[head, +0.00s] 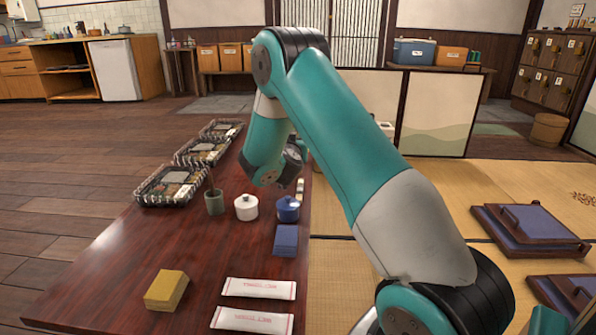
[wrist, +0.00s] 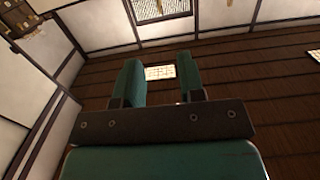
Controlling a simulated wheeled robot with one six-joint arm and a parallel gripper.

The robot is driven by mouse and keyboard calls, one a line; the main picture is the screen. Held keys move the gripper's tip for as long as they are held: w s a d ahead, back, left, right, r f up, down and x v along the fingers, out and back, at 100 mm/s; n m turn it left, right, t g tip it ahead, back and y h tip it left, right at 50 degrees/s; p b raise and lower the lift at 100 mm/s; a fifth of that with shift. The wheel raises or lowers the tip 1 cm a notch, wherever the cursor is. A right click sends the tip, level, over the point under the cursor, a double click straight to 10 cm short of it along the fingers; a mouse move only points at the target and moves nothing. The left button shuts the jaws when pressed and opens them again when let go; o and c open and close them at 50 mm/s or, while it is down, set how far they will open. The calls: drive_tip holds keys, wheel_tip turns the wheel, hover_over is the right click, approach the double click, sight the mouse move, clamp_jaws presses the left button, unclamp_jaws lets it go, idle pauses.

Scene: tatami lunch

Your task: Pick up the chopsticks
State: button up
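Thin dark sticks, which look like the chopsticks (head: 210,178), stand upright in a small green cup (head: 214,203) on the dark red table (head: 120,265), left of a white lidded pot. They are small here, so I cannot tell how many there are. My gripper (wrist: 160,74) shows in the wrist view with its two green fingers apart and nothing between them. It faces the room's walls and wood surface, and no chopsticks show in that view. In the head view my arm's wrist is above the table, right of and beyond the cup; the fingers cannot be made out.
A white lidded pot (head: 246,208) and a blue lidded pot (head: 288,210) stand right of the cup. Several boxed lunches (head: 170,187) line the left. Blue napkins (head: 286,241), a yellow block (head: 167,291) and white packets (head: 258,288) lie nearer. The table's front left is clear.

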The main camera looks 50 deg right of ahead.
drive_tip(key=f+b+x, duration=0.1)
drive_tip(key=b+x, duration=0.3)
drive_tip(key=x, duration=1.4)
drive_tip(key=shift+b, duration=0.35)
drive_tip(key=shift+d, duration=0.1)
clamp_jaws()
